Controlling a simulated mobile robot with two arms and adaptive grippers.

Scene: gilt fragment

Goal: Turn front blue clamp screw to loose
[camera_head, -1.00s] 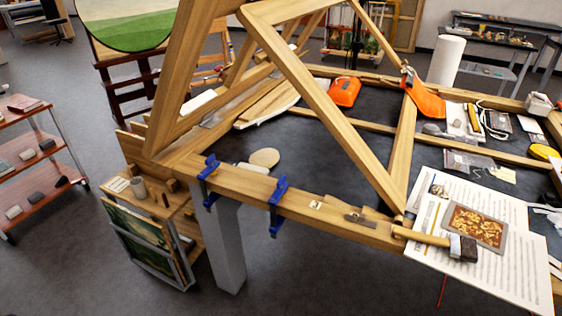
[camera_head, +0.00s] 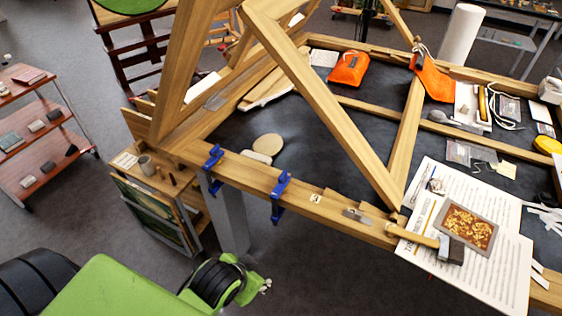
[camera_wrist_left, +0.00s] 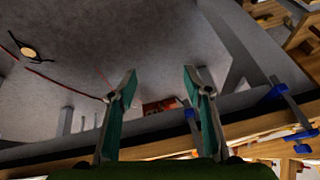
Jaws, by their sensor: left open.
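Two blue clamps grip the front wooden beam (camera_head: 332,208) of the frame table in the head view: a left clamp (camera_head: 213,167) and a right clamp (camera_head: 280,192). Their lower ends hang below the beam. I cannot tell the turn of either screw. My green left arm comes in at the lower left, its wrist below and apart from the clamps. In the left wrist view my left gripper (camera_wrist_left: 159,72) is open, with nothing between its fingers. A blue clamp (camera_wrist_left: 278,92) shows at the right there, and a small blue part (camera_wrist_left: 188,113) shows beside the right finger.
A hammer (camera_head: 452,247) and a gilt panel (camera_head: 467,228) lie on sheets at the right of the table. Slanting wooden beams (camera_head: 320,105) rise above it. A side cart (camera_head: 150,205) stands left of the table leg (camera_head: 228,215). The floor in front is open.

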